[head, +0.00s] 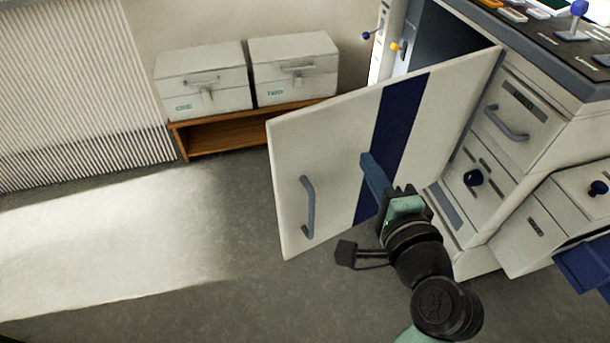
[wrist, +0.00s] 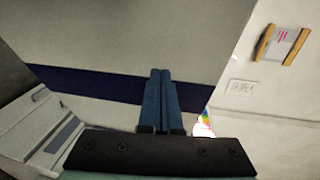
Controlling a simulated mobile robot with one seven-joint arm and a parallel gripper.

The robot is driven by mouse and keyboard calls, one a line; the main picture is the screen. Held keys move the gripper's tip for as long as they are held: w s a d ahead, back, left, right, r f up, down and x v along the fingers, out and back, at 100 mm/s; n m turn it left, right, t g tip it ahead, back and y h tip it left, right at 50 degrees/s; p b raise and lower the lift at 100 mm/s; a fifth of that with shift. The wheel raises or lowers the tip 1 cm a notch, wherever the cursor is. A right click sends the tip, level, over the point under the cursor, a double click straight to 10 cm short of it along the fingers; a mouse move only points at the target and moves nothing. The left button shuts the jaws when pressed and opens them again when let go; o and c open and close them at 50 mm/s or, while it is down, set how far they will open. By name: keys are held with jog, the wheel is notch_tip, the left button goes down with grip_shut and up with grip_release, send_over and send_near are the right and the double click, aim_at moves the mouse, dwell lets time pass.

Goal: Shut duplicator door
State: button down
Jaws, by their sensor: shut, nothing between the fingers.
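The duplicator door (head: 335,140) is a white panel with a dark blue stripe and a grey bar handle (head: 307,207). It stands swung open from the duplicator (head: 545,115), with the dark opening (head: 440,38) showing behind its top edge. My gripper (head: 368,163) is in front of the door, over or beside the blue stripe, with its fingers shut and empty. In the wrist view the two blue fingers (wrist: 160,92) lie together against the view of the door (wrist: 130,40) and its stripe. I cannot tell whether the fingertips touch the panel.
Two white boxes (head: 203,95) (head: 292,85) stand on a low wooden shelf (head: 225,140) behind the door. Drawers with handles and knobs (head: 473,178) are at the right, one blue tray (head: 583,262) jutting out. The floor (head: 190,245) at the left is clear.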

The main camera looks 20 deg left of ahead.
jog(key=s+f+m+g+y+p, duration=0.2)
jog(key=s+f+m+y+p, duration=0.1)
jog(key=s+f+m, duration=0.4)
jog(key=m+y+p, duration=0.2)
jog(key=m, duration=0.5)
send_near(290, 204)
jog(key=b+x, duration=0.1)
jog(key=x, duration=0.5)
jog(key=shift+w+a+b, duration=0.25)
jog(key=shift+a+b, duration=0.05)
jog(key=shift+b, duration=0.1)
